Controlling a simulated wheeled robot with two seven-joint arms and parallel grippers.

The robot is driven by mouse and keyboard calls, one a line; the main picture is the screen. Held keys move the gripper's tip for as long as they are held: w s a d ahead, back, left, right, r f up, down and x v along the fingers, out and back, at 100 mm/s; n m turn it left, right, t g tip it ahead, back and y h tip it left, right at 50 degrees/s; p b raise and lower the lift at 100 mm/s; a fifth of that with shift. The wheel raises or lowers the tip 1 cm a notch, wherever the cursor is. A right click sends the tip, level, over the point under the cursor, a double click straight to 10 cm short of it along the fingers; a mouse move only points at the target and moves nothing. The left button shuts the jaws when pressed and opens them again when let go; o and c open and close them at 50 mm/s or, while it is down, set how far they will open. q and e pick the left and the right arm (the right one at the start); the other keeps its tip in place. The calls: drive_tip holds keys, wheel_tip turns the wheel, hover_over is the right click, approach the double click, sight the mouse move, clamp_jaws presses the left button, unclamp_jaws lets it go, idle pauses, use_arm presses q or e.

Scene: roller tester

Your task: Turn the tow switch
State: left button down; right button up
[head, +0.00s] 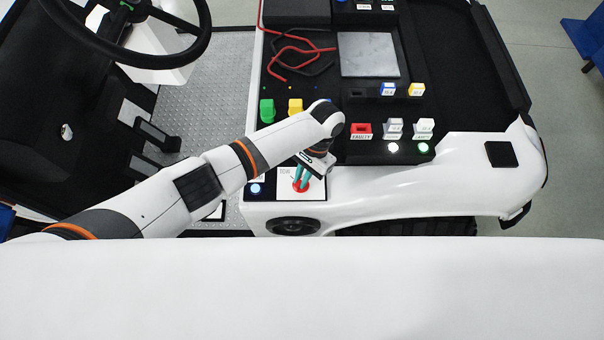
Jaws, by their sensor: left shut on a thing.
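The tow switch appears to be the red knob (301,185) on a white label plate at the lower left of the console. My left gripper (302,180) reaches down over it, and its teal fingertips are shut on the red knob. The wrist hides part of the plate, and its printing is only partly readable. Which way the knob points cannot be told. My right gripper is not in view.
A blue button (256,189) sits just left of the knob. Green (267,110) and yellow (295,107) switches stand behind my arm. A red FAULTY switch (361,130) and lit buttons lie to the right. A steering wheel (125,50) is at upper left.

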use_arm(q)
drive_tip(key=shift+r+m, duration=0.1)
drive_tip(key=shift+m, duration=0.3)
drive_tip(key=shift+w, duration=0.1)
drive_tip(key=c, duration=1.4)
unclamp_jaws()
drive_tip(key=shift+c, duration=0.2)
drive_tip(key=b+v, duration=0.1)
drive_tip(key=v, duration=1.1)
drive_tip(key=shift+d, duration=0.15)
